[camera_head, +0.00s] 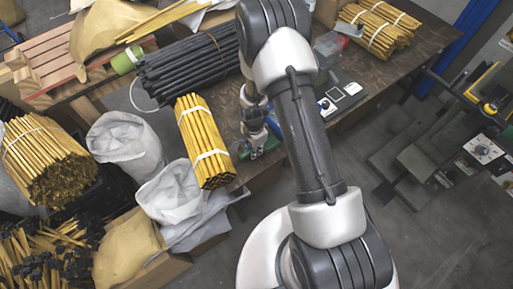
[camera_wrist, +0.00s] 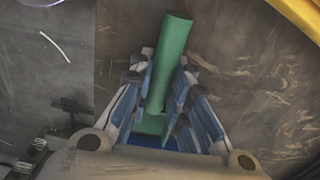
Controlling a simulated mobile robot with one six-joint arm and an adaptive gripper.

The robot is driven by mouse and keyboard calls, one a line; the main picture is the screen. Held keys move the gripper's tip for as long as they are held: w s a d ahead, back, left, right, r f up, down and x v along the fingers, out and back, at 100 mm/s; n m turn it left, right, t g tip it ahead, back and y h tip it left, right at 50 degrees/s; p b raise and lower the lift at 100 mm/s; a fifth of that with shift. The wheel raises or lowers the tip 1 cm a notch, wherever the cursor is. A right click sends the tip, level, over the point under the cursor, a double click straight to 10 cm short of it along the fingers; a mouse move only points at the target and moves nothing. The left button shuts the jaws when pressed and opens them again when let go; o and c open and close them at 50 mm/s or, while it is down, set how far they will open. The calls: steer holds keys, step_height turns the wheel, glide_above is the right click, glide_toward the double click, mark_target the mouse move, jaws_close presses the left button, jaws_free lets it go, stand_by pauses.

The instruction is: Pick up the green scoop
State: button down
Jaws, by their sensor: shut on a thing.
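The green scoop (camera_wrist: 174,55) lies between the two fingers of my gripper (camera_wrist: 165,72) in the wrist view. The fingers are shut on it, and its round handle sticks out past their tips over the brown tabletop (camera_wrist: 240,60). The lower part of the scoop is partly hidden between the fingers. In the head view my gripper (camera_head: 257,138) is low at the table's front edge, with green of the scoop (camera_head: 264,149) showing around it. I cannot tell whether the scoop touches the table.
A strapped bundle of yellow rods (camera_head: 203,140) lies close to the left of my gripper. Black rods (camera_head: 190,66) lie behind it. A device with a dial (camera_head: 341,97) and a clear container (camera_head: 329,48) stand to the right. White sacks (camera_head: 130,143) are at the left.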

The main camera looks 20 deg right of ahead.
step_height(320, 180, up, 20)
steer(key=p, duration=0.5)
steer(key=shift+f, duration=0.15)
